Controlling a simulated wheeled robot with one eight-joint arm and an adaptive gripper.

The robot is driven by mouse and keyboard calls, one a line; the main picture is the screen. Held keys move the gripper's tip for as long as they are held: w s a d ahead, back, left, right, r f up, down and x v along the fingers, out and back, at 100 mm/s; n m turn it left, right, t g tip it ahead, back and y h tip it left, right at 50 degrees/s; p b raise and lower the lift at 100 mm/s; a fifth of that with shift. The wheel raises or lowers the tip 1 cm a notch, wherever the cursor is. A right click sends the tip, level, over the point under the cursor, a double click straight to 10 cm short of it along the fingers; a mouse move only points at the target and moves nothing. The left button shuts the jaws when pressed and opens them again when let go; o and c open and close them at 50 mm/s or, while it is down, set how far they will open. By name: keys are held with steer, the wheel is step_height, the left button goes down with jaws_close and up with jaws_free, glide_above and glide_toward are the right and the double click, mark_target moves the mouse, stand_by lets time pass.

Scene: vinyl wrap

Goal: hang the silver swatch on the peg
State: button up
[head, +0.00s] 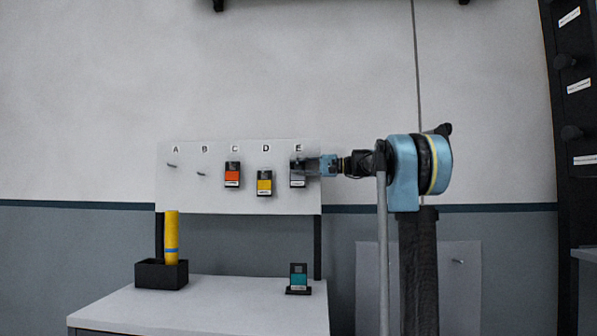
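A silver-grey swatch (297,180) with a dark top is at position E, the right end of the white lettered board (220,205). My gripper (305,166) reaches in from the right, with its fingertips at the top of this swatch. The view is too small to show whether the fingers are shut on it, and whether the swatch is on a peg is hidden by the gripper. Bare pegs show under A (171,166) and B (201,174). An orange-red swatch (232,175) hangs under C and a yellow swatch (264,184) under D.
Below the board, a white table (210,305) holds a black box (160,276) with a yellow roll (172,238) and a teal swatch (298,277) on a black stand. A grey panel (380,300) with one bare peg (457,261) is at lower right. A dark cabinet (572,200) stands far right.

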jaws_close()
steer(key=shift+f, duration=0.1)
steer(key=o, duration=1)
jaws_free()
steer(key=shift+d, duration=0.1)
steer(key=d, duration=1.7)
steer(key=shift+s, duration=0.3)
